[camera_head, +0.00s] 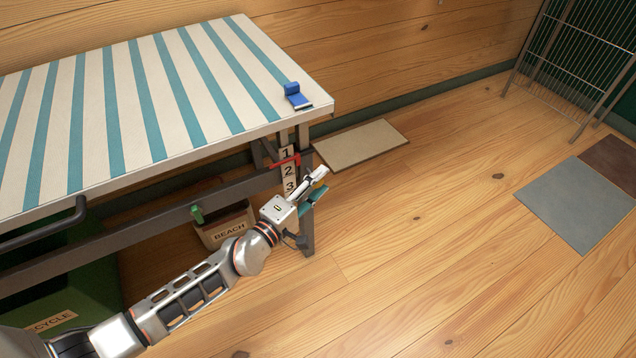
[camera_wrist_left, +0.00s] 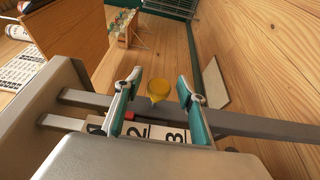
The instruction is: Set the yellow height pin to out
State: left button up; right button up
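The yellow height pin (camera_wrist_left: 157,91) shows in the left wrist view as a round knob on the dark leg frame of the striped table (camera_head: 252,22). My left gripper (camera_head: 322,181) is at the table's near right leg, beside the number plates (camera_head: 288,171) marked 1, 2 and 3. In the left wrist view, my left gripper (camera_wrist_left: 160,79) is open, with one teal finger on each side of the knob and a gap to both. Whether the knob is in or out cannot be told. In the head view the pin is hidden. My right gripper is not in view.
A red pointer (camera_head: 285,162) sits by the plates. A box marked BEACH (camera_head: 230,228) and a green bin (camera_head: 85,270) stand underneath. A blue object (camera_head: 297,96) lies on the tabletop. The floor to the right is mostly clear.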

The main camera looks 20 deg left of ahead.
pick_arm(q)
jog(key=shift+s, duration=0.1)
jog(key=v, duration=1.2)
